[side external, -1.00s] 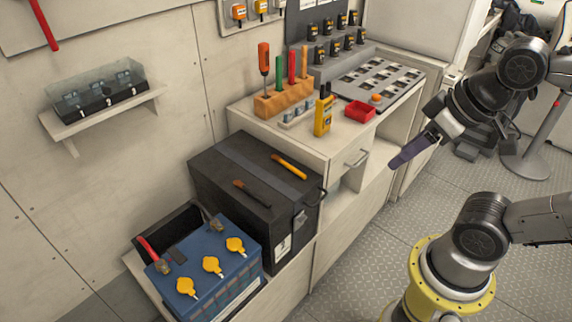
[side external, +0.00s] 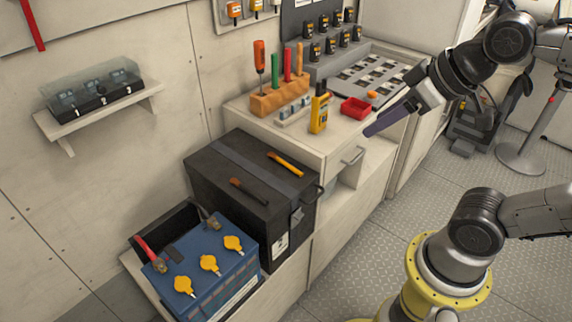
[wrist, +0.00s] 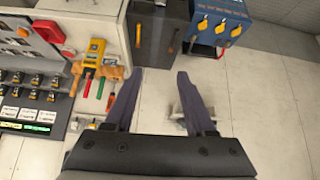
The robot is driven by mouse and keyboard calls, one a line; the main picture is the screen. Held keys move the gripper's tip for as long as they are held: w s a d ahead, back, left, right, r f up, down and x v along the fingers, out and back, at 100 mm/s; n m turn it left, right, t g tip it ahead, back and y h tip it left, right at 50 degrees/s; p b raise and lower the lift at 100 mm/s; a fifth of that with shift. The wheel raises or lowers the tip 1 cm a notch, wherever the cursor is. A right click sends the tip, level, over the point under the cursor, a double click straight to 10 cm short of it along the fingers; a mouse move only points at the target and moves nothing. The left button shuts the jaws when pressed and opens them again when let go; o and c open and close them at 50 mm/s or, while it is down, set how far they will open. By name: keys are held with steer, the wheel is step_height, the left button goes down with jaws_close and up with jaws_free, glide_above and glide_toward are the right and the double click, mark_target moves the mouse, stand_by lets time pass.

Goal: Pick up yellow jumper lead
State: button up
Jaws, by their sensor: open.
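No cable plainly reads as a yellow jumper lead. A yellow-orange stick-shaped piece (side external: 286,164) lies on the lid of the black box (side external: 225,190), beside a dark brown one (side external: 249,191); I cannot tell whether it is the lead. In the wrist view the yellow-orange piece (wrist: 171,42) is beyond my fingertips. Yellow caps (side external: 209,263) sit on the blue battery (side external: 190,262). My gripper (side external: 369,131) is open and empty, in front of the bench near the red tray. Its two fingers (wrist: 159,74) are apart in the wrist view.
The bench holds a yellow meter (side external: 319,110), a red tray (side external: 356,108) and a tool block (side external: 279,97) with upright tools. A wall shelf (side external: 62,132) carries a clear-covered case. The floor in front of the bench (side external: 345,245) is clear.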

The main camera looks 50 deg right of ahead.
steer(key=w+d+r, duration=0.1)
steer(key=w, duration=1.1)
steer(key=m+g, duration=0.1)
steer(key=g, duration=0.2)
glide_above(276, 156)
steer(key=s, duration=0.4)
steer(key=shift+h, duration=0.3)
step_height(276, 156, down, 26)
steer(key=shift+f, duration=0.1)
steer(key=shift+w+x, duration=0.2)
steer(key=shift+x, duration=1.3)
steer(key=shift+w+x, duration=0.2)
steer(key=shift+x, duration=1.25)
steer(key=shift+a, duration=0.15)
steer(key=shift+c, duration=0.3)
